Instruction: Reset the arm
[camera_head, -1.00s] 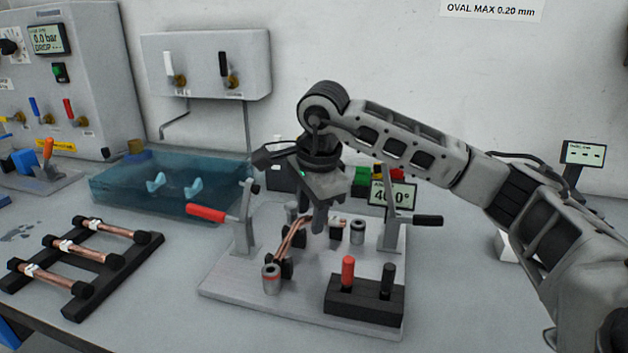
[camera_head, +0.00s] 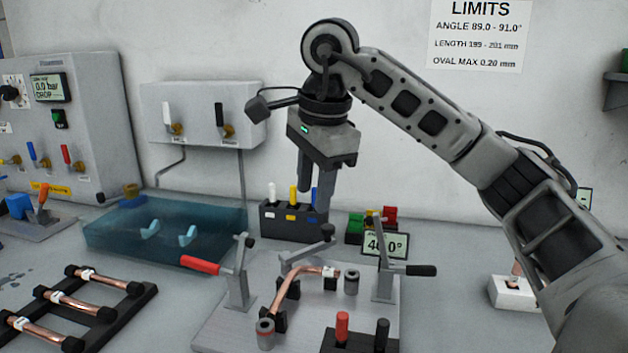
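A bent copper tube (camera_head: 290,284) with a white label rests in the grey fixture (camera_head: 235,325), below and apart from the gripper. The fixture has a red-handled lever (camera_head: 201,265) at left, a black-handled lever (camera_head: 420,270) at right and a display reading about 40-something degrees (camera_head: 385,246). My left gripper is out of view.
Straight labelled copper tubes (camera_head: 55,296) lie on a black rack at left. A blue water tank (camera_head: 165,230) stands behind it. The black block (camera_head: 285,222) holds white, yellow and blue handles. A white block (camera_head: 512,292) stands at right beside my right arm.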

